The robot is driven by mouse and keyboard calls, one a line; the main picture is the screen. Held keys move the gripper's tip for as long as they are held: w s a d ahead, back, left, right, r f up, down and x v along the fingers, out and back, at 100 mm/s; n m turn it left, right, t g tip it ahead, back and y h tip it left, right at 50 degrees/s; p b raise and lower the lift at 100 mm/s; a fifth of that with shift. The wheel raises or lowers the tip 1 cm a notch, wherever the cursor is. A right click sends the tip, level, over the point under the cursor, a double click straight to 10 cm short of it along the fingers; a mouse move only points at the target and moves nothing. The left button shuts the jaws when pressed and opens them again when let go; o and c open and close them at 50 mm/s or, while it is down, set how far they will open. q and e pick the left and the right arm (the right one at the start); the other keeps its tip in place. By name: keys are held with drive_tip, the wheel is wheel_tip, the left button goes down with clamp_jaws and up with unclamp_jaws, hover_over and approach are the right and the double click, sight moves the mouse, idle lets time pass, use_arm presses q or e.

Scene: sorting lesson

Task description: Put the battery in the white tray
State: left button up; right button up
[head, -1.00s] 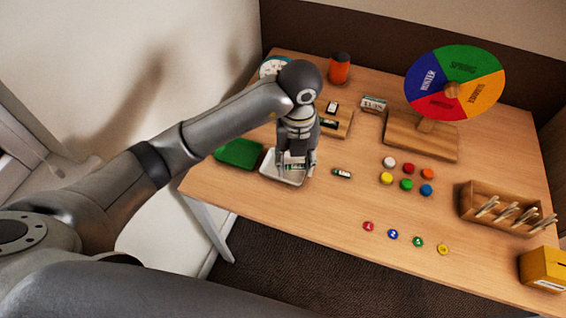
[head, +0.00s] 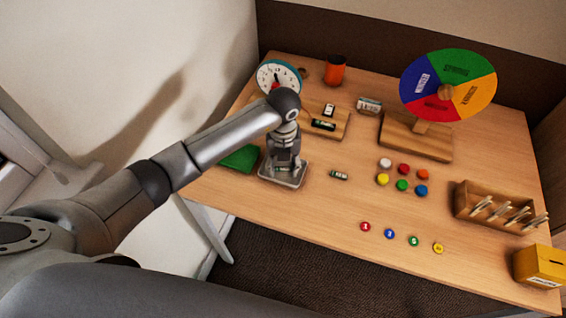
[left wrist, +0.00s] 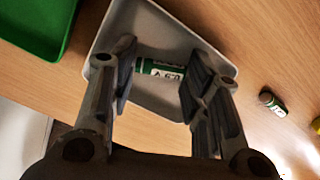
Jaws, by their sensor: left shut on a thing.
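The white tray (head: 301,183) stands on the table near its left front edge; it also fills the middle of the left wrist view (left wrist: 165,28). My left gripper (head: 284,170) reaches down into the tray from above. In the left wrist view its fingers (left wrist: 158,76) are shut on a green-and-white battery (left wrist: 160,69), held within the tray's outline. Whether the battery touches the tray floor I cannot tell. A second green-and-white battery (head: 339,175) lies on the table right of the tray. My right gripper is not in view.
A green tray (head: 239,158) is just left of the white tray. A wooden board (head: 340,131) with a dark battery (head: 323,124) stands behind. Coloured counters (head: 402,186) and a season wheel (head: 448,86) are to the right.

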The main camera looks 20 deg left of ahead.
sight(283, 168)
use_arm(q)
drive_tip(key=shift+f, duration=0.2)
drive_tip(key=o, duration=0.5)
drive_tip(key=shift+r, duration=0.15)
wheel_tip(283, 168, up, 12)
drive_tip(key=b, duration=0.1)
drive_tip(key=shift+r, duration=0.1)
